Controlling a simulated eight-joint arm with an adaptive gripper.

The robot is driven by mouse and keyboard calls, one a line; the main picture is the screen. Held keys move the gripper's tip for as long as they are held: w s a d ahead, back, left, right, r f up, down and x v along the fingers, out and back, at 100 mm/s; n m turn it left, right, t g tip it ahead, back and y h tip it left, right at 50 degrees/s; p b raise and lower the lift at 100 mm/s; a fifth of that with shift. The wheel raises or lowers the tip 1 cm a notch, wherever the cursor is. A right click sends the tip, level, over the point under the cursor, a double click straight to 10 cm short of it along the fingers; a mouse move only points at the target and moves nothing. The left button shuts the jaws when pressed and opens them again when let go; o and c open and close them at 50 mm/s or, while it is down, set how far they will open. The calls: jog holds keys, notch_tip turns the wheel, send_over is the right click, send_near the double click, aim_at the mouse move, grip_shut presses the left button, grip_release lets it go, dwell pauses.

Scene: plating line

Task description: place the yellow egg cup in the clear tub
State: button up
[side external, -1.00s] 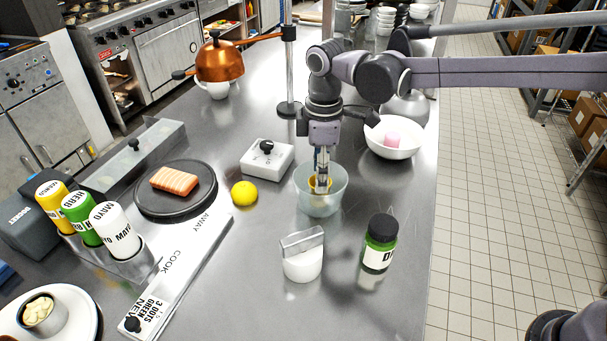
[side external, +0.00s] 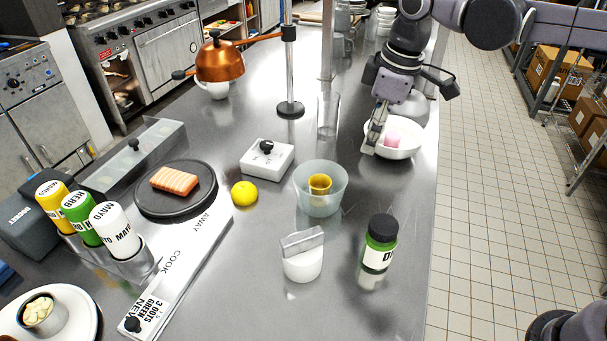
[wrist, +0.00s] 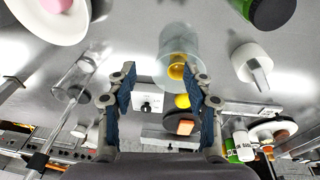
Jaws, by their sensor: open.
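The yellow egg cup (side external: 320,183) sits inside the clear tub (side external: 321,204) on the steel counter. In the wrist view the egg cup (wrist: 177,69) also shows inside the tub (wrist: 179,40). My gripper (side external: 370,146) is up and to the right of the tub, by the left rim of a white bowl; whether it touches the bowl I cannot tell. In the wrist view my gripper (wrist: 160,92) has its two blue-padded fingers wide apart with nothing held between them.
The white bowl (side external: 408,149) holds a pink item (side external: 392,138). A dark green-labelled jar (side external: 380,243) and a white container (side external: 302,262) stand in front of the tub. A yellow ball (side external: 244,194) and a white box (side external: 267,160) are to its left. A clear glass (side external: 328,115) stands behind.

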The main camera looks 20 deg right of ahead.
jog(key=s+d+f+m+t, duration=0.2)
jog(key=s+d+f+m, duration=0.2)
jog(key=s+d, duration=0.2)
jog(key=s+d+f+m+t, duration=0.3)
jog(key=s+d+m, duration=0.2)
jog(key=s+d, duration=0.2)
jog(key=shift+s+d+f+h, duration=0.3)
jog(key=shift+s+f, duration=0.1)
jog(key=shift+s, duration=0.05)
